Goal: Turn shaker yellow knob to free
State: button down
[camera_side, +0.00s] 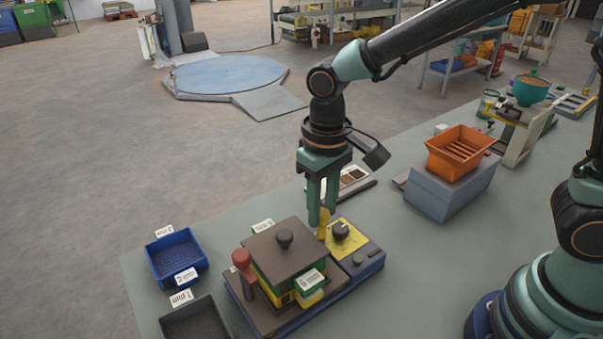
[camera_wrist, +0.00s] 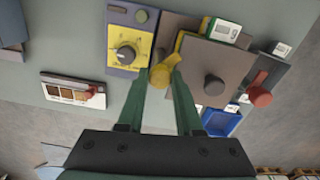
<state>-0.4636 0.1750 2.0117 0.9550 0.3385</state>
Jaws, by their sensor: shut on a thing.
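The shaker (camera_side: 360,262) is a dark blue-based machine on the grey-green bench, with a dark square lid plate on its left part. The yellow knob (camera_side: 322,230) stands between the lid plate and the yellow dial panel. It also shows in the wrist view (camera_wrist: 161,77), with a yellow arm running up beside the plate. My gripper (camera_side: 321,217) points down from above, its green fingers shut on the yellow knob. The fingertips (camera_wrist: 162,74) partly cover it. Which setting the knob points to cannot be read.
A black dial (camera_side: 340,230) on the yellow panel is close to my fingers. A dark round knob (camera_side: 285,238) tops the lid plate, and a red-topped handle (camera_side: 241,259) stands at its left. A blue tray (camera_side: 176,258) is left; an orange crate (camera_side: 460,151) is right. Bench between is mostly clear.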

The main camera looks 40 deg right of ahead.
aim_at(322, 212)
jog(key=n, duration=0.3)
jog(key=shift+n, duration=0.3)
jog(key=shift+r+n, duration=0.1)
jog(key=shift+n, duration=1.8)
jog(key=c, duration=0.6)
grip_release()
notch_tip(322, 212, up, 12)
jog(key=shift+r, duration=0.1)
